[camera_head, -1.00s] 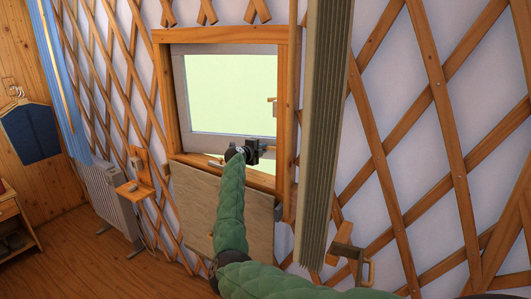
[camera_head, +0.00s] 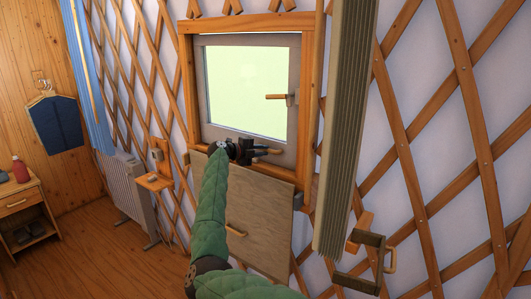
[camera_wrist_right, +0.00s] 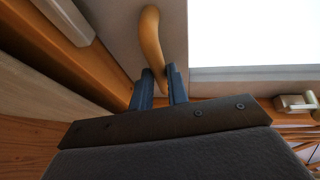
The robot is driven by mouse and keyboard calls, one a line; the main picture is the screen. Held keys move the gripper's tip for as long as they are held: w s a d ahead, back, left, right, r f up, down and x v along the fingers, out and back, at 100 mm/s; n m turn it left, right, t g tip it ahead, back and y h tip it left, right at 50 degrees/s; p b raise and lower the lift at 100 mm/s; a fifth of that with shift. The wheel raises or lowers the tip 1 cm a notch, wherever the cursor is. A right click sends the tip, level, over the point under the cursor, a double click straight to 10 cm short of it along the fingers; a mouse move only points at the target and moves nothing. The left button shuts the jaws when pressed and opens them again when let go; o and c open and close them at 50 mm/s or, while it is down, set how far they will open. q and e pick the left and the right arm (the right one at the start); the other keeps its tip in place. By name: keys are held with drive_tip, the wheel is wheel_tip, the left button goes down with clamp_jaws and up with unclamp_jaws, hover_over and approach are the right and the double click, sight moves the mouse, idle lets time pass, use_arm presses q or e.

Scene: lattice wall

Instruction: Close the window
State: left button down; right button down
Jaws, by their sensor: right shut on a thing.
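The window sash (camera_head: 293,125) is a pale grey frame around a bright pane. It sits in or close to its orange wooden frame (camera_head: 312,100); any remaining gap is hard to tell. A wooden handle (camera_head: 276,97) points left from its right side. A second wooden handle (camera_head: 272,151) shows at the sash's lower edge. My right gripper (camera_head: 250,150) is at this lower handle. In the right wrist view, my right gripper (camera_wrist_right: 163,88) is shut on the end of the curved wooden handle (camera_wrist_right: 151,38), with one dark finger on each side. My left gripper is out of view.
A plain wooden panel (camera_head: 250,215) hangs below the window. A ribbed pale post (camera_head: 345,120) stands close on the right. A white radiator (camera_head: 128,195), a small wooden shelf (camera_head: 155,183) and a bedside cabinet (camera_head: 22,203) are at the left. Lattice covers the wall.

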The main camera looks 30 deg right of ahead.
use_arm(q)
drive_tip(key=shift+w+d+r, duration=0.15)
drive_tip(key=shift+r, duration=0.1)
use_arm(e)
drive_tip(key=shift+a+f, duration=0.25)
drive_tip(key=shift+f, duration=0.1)
drive_tip(key=c, duration=1.7)
unclamp_jaws()
drive_tip(key=shift+a, duration=0.1)
drive_tip(key=o, duration=0.3)
drive_tip(key=shift+a, duration=0.15)
drive_tip(key=shift+o, duration=0.2)
drive_tip(key=shift+r, duration=0.3)
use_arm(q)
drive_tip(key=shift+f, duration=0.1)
